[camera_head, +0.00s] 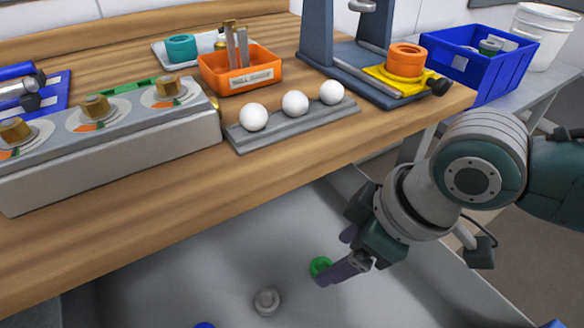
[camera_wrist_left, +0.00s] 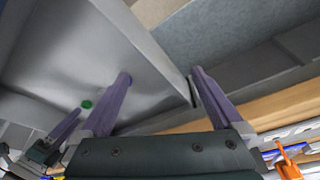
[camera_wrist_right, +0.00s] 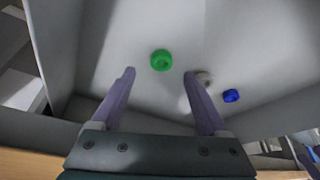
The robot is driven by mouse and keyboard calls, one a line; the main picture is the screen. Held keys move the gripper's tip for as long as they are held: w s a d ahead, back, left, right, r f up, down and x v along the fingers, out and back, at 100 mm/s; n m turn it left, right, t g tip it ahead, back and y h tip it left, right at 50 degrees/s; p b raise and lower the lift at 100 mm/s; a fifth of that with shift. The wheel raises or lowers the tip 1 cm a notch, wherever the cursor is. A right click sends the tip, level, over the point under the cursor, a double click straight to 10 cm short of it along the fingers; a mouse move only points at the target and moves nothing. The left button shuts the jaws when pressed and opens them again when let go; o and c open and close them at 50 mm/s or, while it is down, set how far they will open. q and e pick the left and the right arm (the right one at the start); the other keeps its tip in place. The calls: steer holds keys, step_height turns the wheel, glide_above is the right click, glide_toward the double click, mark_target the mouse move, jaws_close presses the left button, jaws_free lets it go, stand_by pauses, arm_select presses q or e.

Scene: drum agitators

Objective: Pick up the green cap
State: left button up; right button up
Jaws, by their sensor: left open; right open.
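The green cap (camera_head: 320,267) lies on the floor of the grey bin (camera_head: 215,275) below the table's front edge. It is a small ring-like cap, partly behind my right gripper (camera_head: 340,258) in the head view. In the right wrist view the green cap (camera_wrist_right: 161,60) is ahead of my right gripper (camera_wrist_right: 160,85), between the lines of its two fingers and apart from them. My right gripper is open and empty. My left gripper (camera_wrist_left: 160,82) is open and empty in its wrist view; the green cap (camera_wrist_left: 87,104) shows small to the left of it.
A grey-white cap (camera_head: 266,301) and a blue cap (camera_wrist_right: 231,96) lie in the bin beside the green one. The wooden table (camera_head: 130,240) overhangs the bin's back. On it stand a grey valve block (camera_head: 150,140) and a rail with white balls (camera_head: 295,104).

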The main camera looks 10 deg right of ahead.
mark_target(322, 267)
steer(key=b+x, duration=0.1)
steer(key=x, duration=0.3)
steer(key=shift+a+f, duration=0.1)
jaws_close()
stand_by(0.4)
